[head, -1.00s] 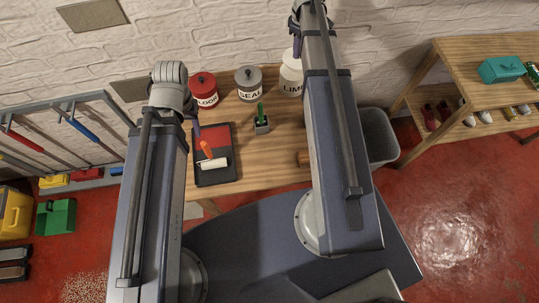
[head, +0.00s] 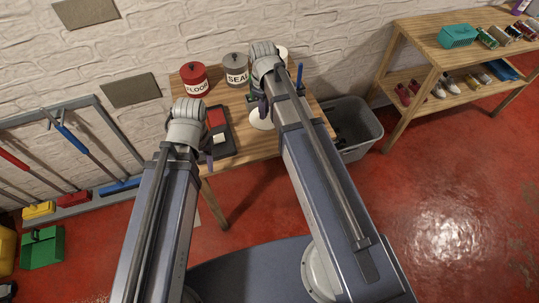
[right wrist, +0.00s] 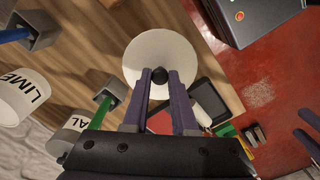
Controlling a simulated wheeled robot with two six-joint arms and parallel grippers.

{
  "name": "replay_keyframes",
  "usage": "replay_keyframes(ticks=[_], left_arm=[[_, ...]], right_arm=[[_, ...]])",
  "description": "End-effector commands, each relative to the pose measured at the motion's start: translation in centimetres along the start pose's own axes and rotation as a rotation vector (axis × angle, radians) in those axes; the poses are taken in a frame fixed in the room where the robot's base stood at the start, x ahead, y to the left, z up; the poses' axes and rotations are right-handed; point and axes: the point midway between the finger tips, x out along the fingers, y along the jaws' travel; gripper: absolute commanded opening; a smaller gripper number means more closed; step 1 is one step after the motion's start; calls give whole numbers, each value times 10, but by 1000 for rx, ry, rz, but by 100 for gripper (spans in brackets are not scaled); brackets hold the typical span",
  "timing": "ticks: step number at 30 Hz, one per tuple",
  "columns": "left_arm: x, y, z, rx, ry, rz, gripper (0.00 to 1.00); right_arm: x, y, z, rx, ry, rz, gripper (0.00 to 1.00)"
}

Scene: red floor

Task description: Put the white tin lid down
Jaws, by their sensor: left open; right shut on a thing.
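The white tin lid (right wrist: 150,48) is a round white disc with a black knob (right wrist: 159,75). My right gripper (right wrist: 160,78) is shut on the knob. In the head view a part of the lid (head: 261,121) shows below my right gripper (head: 262,106), over the wooden table (head: 243,146). I cannot tell whether it touches the table. The white LIME tin (right wrist: 24,97) stands at the left in the right wrist view; in the head view my right arm mostly hides it. My left gripper (head: 208,158) is open near the table's front left, beside the paint tray.
A red FLOOR tin (head: 194,79) and a grey SEAL tin (head: 236,71) stand at the back. The black paint tray (head: 221,147) lies left of the lid. A grey bin (head: 350,128) and a wooden shelf (head: 388,123) stand to the right.

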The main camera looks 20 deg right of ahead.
Motion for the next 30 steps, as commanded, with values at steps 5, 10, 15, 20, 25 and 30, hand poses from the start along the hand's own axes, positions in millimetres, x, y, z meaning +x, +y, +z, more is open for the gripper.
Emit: replay_keyframes(ticks=[5, 10, 15, 20, 25, 30], left_arm=[[4, 0, 0, 0, 0, 0, 50], [7, 1, -1, 0, 0, 0, 50], [26, 2, -2, 0, 0, 0, 50], [52, 5, -3, 0, 0, 0, 50], [68, 6, -4, 0, 0, 0, 50], [67, 6, -4, 0, 0, 0, 50]], right_arm=[[4, -7, -4, -11, 0, 0, 0], [7, -7, -4, -11, 0, 0, 0], [26, -7, -4, -11, 0, 0, 0], [52, -7, -4, -11, 0, 0, 0], [68, -6, -4, -11, 0, 0, 0], [67, -6, -4, -11, 0, 0, 0]])
